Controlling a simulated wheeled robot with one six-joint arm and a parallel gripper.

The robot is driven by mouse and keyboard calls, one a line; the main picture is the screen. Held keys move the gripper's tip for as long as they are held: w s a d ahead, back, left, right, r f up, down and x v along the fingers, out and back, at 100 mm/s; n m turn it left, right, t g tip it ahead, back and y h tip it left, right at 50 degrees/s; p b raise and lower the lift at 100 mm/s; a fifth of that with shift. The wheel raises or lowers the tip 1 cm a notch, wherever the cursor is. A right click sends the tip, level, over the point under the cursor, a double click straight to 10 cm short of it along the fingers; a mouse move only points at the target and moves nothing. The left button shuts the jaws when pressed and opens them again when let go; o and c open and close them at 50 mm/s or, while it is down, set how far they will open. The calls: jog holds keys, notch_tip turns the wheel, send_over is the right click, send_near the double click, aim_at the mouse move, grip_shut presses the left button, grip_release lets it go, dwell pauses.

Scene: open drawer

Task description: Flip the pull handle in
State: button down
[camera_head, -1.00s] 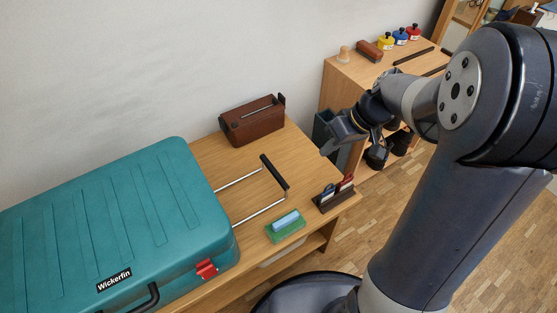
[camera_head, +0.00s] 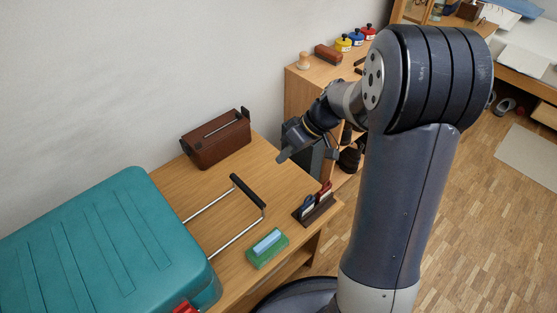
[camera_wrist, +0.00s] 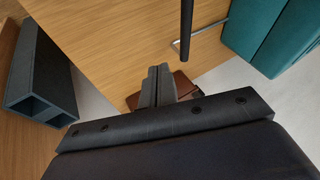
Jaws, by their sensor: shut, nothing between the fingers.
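The teal suitcase (camera_head: 95,235) lies flat on the wooden table at the left. Its pull handle (camera_head: 248,190) is extended to the right, with two metal rods (camera_head: 236,240) and a black grip bar. In the wrist view the black grip bar (camera_wrist: 186,30) hangs at the top centre, and the teal suitcase (camera_wrist: 258,38) is at the top right. My gripper (camera_head: 281,158) is above the table, to the right of the handle and apart from it. In the wrist view my gripper (camera_wrist: 158,78) is shut and empty, with its fingers together.
A brown box (camera_head: 217,140) stands at the back of the table. A green block with a blue top (camera_head: 267,248) and a dark holder (camera_head: 315,209) are near the front edge. A wooden shelf (camera_head: 300,88) with small pots stands behind.

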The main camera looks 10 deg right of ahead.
jog(key=b+x, duration=0.2)
jog(key=x, duration=0.6)
jog(key=shift+d, duration=0.15)
jog(key=shift+s+a+f+b, duration=0.25)
jog(key=shift+s+a+b, duration=0.35)
jog(key=shift+a, duration=0.45)
jog(key=shift+s+a, duration=0.5)
jog(key=shift+a, duration=0.1)
jog(key=s+a+b, duration=0.1)
jog(key=s+a, duration=0.2)
jog(key=a, duration=0.1)
jog(key=s+a+b, duration=0.1)
jog(key=s+a, duration=0.1)
jog(key=a, duration=0.2)
jog(key=s+a+b, duration=0.1)
jog(key=s+a, duration=0.2)
jog(key=a, duration=0.1)
jog(key=shift+s+a+b, duration=0.3)
